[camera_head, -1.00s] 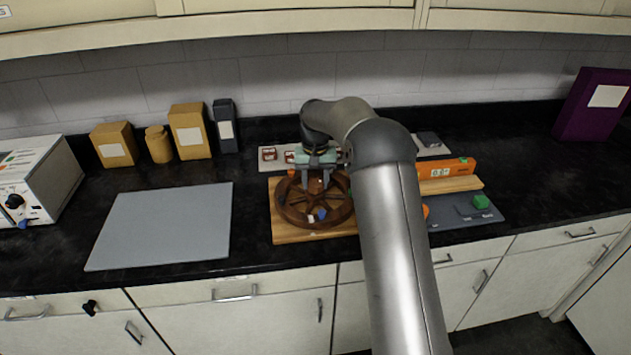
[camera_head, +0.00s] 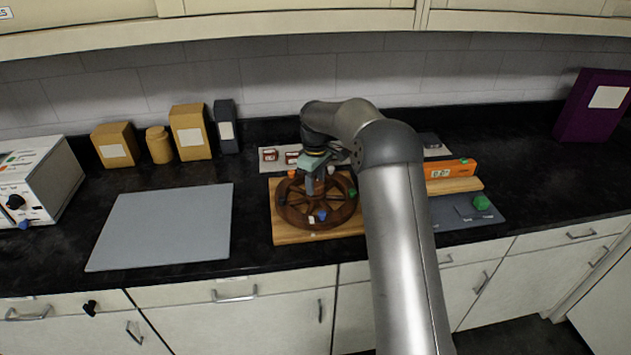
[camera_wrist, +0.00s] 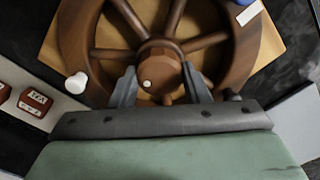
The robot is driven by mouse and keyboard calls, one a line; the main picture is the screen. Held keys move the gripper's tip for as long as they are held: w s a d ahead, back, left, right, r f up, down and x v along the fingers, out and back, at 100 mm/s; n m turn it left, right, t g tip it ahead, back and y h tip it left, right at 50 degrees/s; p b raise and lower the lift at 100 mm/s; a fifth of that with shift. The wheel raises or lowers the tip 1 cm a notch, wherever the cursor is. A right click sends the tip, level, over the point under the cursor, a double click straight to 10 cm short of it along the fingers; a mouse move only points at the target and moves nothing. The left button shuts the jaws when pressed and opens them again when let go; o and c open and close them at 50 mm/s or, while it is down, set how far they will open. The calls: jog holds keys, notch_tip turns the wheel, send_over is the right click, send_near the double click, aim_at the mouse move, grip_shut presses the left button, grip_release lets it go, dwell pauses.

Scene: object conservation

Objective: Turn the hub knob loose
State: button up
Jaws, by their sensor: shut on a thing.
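A brown wooden spoked wheel (camera_head: 293,214) lies on a light wooden board (camera_head: 284,237) on the black counter. The hub knob (camera_wrist: 158,68) is at the wheel's centre, a round brown knob with a white dot on its face, in the wrist view. My gripper (camera_wrist: 158,82) has one finger on each side of the knob and is shut on it; the wrist view shows spokes running out around it. In the head view my gripper (camera_head: 314,184) comes down over the wheel's middle and hides the knob. I cannot tell whether the knob has loosened.
Small white and blue pieces (camera_head: 321,215) sit on the wheel near its front. An orange level (camera_head: 452,170) and a dark grey mat (camera_head: 455,215) with a green piece (camera_head: 481,202) are to the right. A bare grey mat (camera_head: 160,228) lies to the left.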

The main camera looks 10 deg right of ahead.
aim_at(315, 183)
jog(key=n, duration=0.4)
jog(key=shift+r, duration=0.1)
dwell(0.4)
jog(key=o, duration=1)
notch_tip(315, 183, up, 17)
jog(key=shift+r, duration=0.2)
